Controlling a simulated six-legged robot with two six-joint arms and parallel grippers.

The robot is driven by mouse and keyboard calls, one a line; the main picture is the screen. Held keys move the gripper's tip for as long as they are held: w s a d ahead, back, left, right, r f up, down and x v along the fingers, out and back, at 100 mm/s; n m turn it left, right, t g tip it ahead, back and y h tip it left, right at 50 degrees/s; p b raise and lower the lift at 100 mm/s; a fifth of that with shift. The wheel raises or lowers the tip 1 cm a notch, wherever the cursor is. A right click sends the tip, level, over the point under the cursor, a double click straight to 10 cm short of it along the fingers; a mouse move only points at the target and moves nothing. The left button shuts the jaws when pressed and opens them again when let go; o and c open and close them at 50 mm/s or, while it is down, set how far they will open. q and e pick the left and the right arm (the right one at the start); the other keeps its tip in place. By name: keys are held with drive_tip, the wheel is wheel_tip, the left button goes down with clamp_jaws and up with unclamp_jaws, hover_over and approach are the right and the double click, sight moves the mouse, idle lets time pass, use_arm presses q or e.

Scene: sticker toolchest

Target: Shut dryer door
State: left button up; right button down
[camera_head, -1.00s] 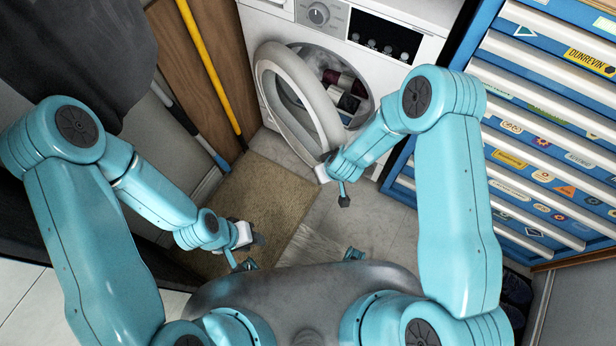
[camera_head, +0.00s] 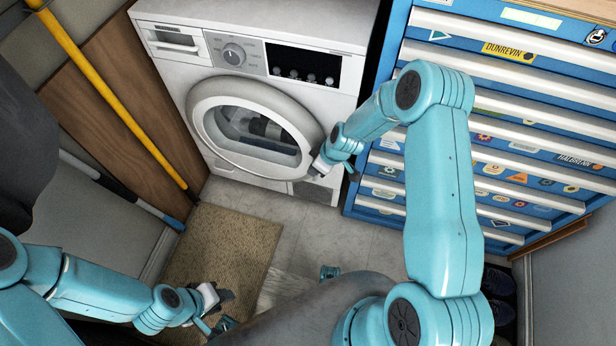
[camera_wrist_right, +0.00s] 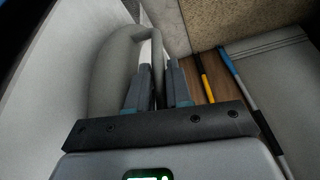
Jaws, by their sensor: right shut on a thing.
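The dryer (camera_head: 250,20) is the white machine at the top of the head view. Its round light-grey door (camera_head: 222,167) covers the opening and lies close to the front panel. I cannot tell whether it is fully flush. Dark laundry shows through the door's window (camera_head: 255,130). My right gripper (camera_head: 318,166) is shut on the door's right rim. In the right wrist view the door rim (camera_wrist_right: 112,65) curves in between the two fingers (camera_wrist_right: 157,85). My left gripper (camera_head: 222,308) is low over the floor near the mat, away from the dryer; its jaws are unclear.
A blue tool chest (camera_head: 480,115) with stickers stands right of the dryer. A yellow pole (camera_head: 100,85) and a blue-ended pole (camera_head: 130,198) lean at the left. A tan mat (camera_head: 225,245) lies on the floor. Grey tiles (camera_head: 330,225) before the dryer are clear.

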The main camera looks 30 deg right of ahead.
drive_tip(key=shift+w+d+r, duration=0.1)
drive_tip(key=shift+w+d, duration=0.3)
drive_tip(key=shift+w, duration=0.25)
use_arm(q)
drive_tip(key=shift+f+b, duration=0.3)
drive_tip(key=shift+f, duration=0.25)
use_arm(e)
drive_tip(key=shift+w+d+r, duration=0.1)
drive_tip(key=shift+d+r, duration=0.05)
drive_tip(key=shift+d, duration=0.1)
use_arm(q)
drive_tip(key=shift+a, duration=0.15)
use_arm(e)
drive_tip(key=shift+d, duration=0.1)
drive_tip(key=c, duration=1.1)
unclamp_jaws()
use_arm(q)
drive_tip(key=shift+r+p, duration=1.15)
drive_tip(key=shift+p, duration=0.05)
use_arm(e)
drive_tip(key=shift+v, duration=8.1)
